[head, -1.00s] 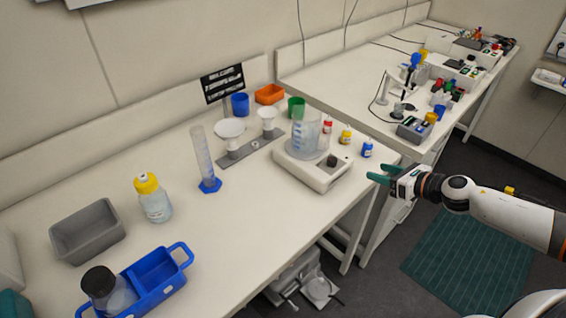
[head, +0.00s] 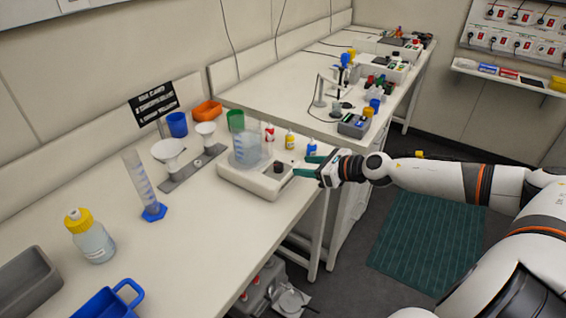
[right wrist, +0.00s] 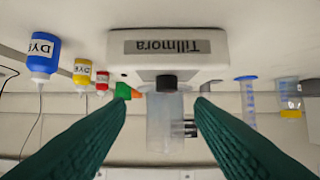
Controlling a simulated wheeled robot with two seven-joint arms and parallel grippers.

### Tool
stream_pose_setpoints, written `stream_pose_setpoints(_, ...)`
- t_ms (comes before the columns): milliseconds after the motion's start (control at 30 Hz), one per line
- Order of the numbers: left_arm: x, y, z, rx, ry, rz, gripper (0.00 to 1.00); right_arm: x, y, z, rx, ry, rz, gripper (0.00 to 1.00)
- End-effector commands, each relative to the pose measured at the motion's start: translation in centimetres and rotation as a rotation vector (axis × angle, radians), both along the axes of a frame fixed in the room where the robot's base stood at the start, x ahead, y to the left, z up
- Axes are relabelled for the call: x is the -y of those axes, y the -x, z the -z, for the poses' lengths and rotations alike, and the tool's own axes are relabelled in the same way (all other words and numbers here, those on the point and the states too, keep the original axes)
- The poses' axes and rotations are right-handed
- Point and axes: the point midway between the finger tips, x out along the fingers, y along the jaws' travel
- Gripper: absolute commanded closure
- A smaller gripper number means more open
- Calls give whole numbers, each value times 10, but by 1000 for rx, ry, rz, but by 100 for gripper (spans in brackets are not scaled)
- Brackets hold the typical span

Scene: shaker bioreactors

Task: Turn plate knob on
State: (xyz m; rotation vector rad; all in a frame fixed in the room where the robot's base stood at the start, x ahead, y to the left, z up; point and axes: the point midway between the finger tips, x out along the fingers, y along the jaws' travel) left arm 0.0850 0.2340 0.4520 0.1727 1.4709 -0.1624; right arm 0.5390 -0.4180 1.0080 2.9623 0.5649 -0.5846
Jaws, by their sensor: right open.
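The plate is a white stirrer-like unit (head: 248,180) near the bench's right edge, with a clear beaker (head: 247,150) standing on it. Its black knob (head: 278,167) sits on the right part of the unit. The right wrist view shows the knob (right wrist: 166,83) upside down on the unit's labelled front (right wrist: 180,50), between my fingers in the picture. My right gripper (head: 303,168) is open, with green fingers pointing at the knob from the right. The fingers appear apart from the knob. My left gripper is not in view.
Dye bottles in red (head: 269,133), yellow (head: 290,139) and blue (head: 311,148) stand behind the unit, close to my right gripper. A funnel stand (head: 190,170) and a cylinder (head: 141,180) stand to the left.

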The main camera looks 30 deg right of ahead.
Motion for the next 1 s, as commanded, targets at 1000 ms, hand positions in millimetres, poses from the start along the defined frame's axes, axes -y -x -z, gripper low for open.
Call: stream_pose_setpoints(1000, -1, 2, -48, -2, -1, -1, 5, -35, -67, 29, -2, 3, -16, 60)
